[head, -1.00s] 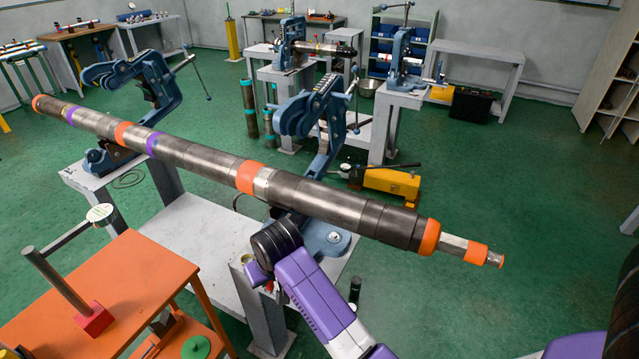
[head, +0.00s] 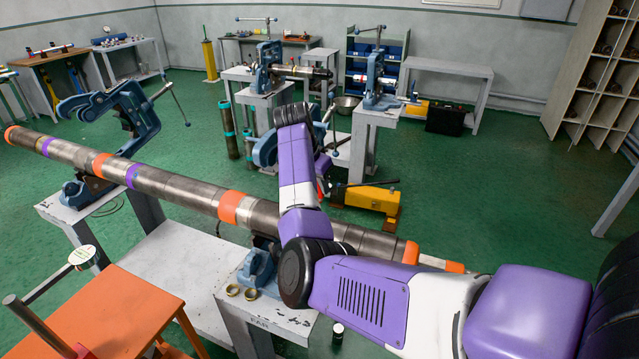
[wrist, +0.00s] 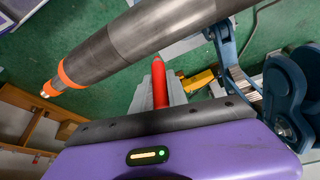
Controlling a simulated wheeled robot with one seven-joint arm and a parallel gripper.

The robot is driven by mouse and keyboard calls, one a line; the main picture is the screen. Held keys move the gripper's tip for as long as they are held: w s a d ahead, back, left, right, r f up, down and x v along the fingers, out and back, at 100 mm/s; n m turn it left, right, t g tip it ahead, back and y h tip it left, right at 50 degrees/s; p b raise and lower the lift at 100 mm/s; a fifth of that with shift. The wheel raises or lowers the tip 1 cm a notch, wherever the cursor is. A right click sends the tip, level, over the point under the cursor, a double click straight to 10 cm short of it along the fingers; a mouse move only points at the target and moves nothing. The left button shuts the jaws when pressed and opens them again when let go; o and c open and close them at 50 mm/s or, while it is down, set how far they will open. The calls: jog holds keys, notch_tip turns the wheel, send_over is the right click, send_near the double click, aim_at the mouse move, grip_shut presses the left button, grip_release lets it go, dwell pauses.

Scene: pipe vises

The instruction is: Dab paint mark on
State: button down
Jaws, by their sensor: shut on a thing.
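A long grey pipe (head: 180,190) with orange and purple bands lies across two blue vises, slanting down to the right in the head view. Its orange-banded end (wrist: 72,75) shows at the left of the wrist view. My gripper (wrist: 158,88) is shut on a red stick-like marker (wrist: 158,98), seen between its grey fingers. The marker's tip appears just below the pipe's edge in the wrist view; I cannot tell whether they touch. In the head view my arm crosses in front of the pipe and hides most of the gripper and the near vise.
The left vise (head: 130,110) stands with its jaw frame swung aside. Two brass rings (head: 241,292) lie on the near stand. An orange table (head: 115,315) is at front left. A yellow pump (head: 372,198) stands on the floor behind the pipe. Green floor at right is clear.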

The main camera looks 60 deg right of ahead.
jog(key=shift+f+b, duration=1.9)
jog(key=shift+f, duration=1.2)
jog(key=shift+a, duration=0.1)
jog(key=shift+f+p, duration=0.3)
jog(key=shift+f, duration=0.05)
dwell(1.1)
jog(key=shift+r+p, duration=2.45)
jog(key=shift+r, duration=1.05)
